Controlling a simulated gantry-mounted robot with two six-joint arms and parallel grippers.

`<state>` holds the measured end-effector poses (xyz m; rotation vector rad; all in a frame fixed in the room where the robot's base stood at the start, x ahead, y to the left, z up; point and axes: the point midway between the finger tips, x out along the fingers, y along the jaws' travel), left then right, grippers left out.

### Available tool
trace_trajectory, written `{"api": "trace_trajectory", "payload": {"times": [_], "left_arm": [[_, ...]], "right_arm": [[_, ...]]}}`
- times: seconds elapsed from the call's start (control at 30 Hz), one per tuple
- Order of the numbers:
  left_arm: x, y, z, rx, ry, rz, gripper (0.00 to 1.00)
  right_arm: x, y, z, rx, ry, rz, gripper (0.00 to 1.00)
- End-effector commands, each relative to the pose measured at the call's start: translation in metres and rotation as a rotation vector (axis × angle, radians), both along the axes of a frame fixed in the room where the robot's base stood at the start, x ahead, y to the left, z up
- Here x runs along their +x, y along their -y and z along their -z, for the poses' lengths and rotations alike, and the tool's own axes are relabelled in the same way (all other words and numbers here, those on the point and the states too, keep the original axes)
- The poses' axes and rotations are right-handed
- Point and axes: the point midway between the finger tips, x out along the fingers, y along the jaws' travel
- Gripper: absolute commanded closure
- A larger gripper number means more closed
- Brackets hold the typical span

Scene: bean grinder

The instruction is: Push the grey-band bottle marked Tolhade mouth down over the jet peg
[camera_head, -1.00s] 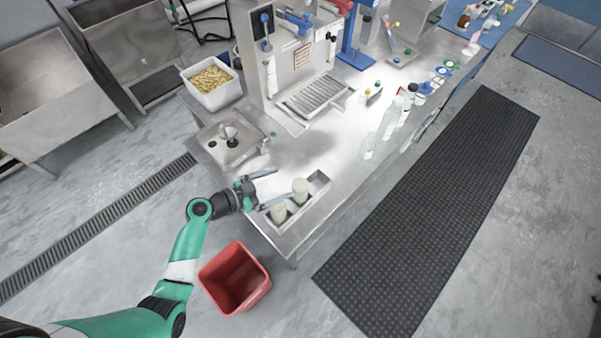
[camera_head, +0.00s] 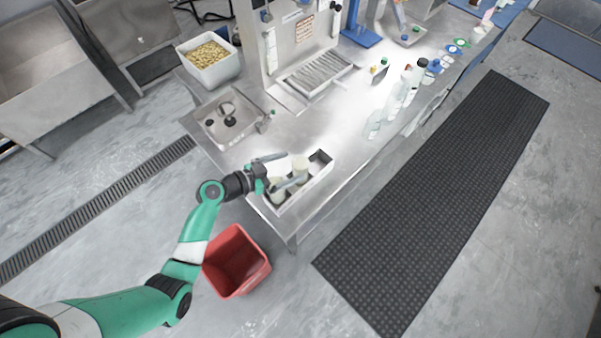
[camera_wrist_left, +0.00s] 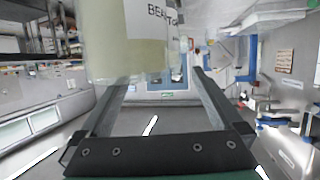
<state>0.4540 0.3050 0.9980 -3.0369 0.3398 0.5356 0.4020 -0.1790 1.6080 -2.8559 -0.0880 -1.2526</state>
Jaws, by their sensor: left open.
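My left gripper (camera_head: 294,168) is open at the steel bottle tray (camera_head: 318,180) on the counter's near corner. Its fingers reach toward the pale bottle (camera_head: 301,165); a second pale bottle (camera_head: 278,190) stands nearer, partly behind the gripper. In the left wrist view, a pale greenish bottle (camera_wrist_left: 130,45) with a white label stands between or just beyond the open fingers (camera_wrist_left: 160,85). Its label is cut off and starts "BEA". I cannot tell whether the fingers touch it. I cannot make out a Tolhade mark or grey band. Small black knobs or pegs (camera_head: 231,122) stand in the steel basin.
A white bin of yellowish pieces (camera_head: 208,58) stands behind the basin. The steel machine with a drip grate (camera_head: 318,72) is at the back. Clear bottles (camera_head: 385,112) line the right counter edge. A red bin (camera_head: 236,262) is on the floor. The mid counter is clear.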

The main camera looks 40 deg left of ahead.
Motion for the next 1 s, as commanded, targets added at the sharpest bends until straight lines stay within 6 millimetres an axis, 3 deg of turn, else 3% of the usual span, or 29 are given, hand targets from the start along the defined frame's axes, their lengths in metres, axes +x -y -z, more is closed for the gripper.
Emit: {"api": "trace_trajectory", "payload": {"times": [0.33,0.6,1.0], "left_arm": [[0.043,0.009,0.021,-0.001,0.000,0.003,0.00],[0.046,0.009,0.021,-0.001,0.000,0.001,0.02],[0.046,0.009,0.021,0.000,0.000,0.001,0.74]], "right_arm": [[0.000,0.000,0.007,0.000,0.000,0.000,0.50],[0.000,0.000,0.006,0.000,0.000,0.000,0.50],[0.000,0.000,0.006,0.000,0.000,0.000,0.50]]}}
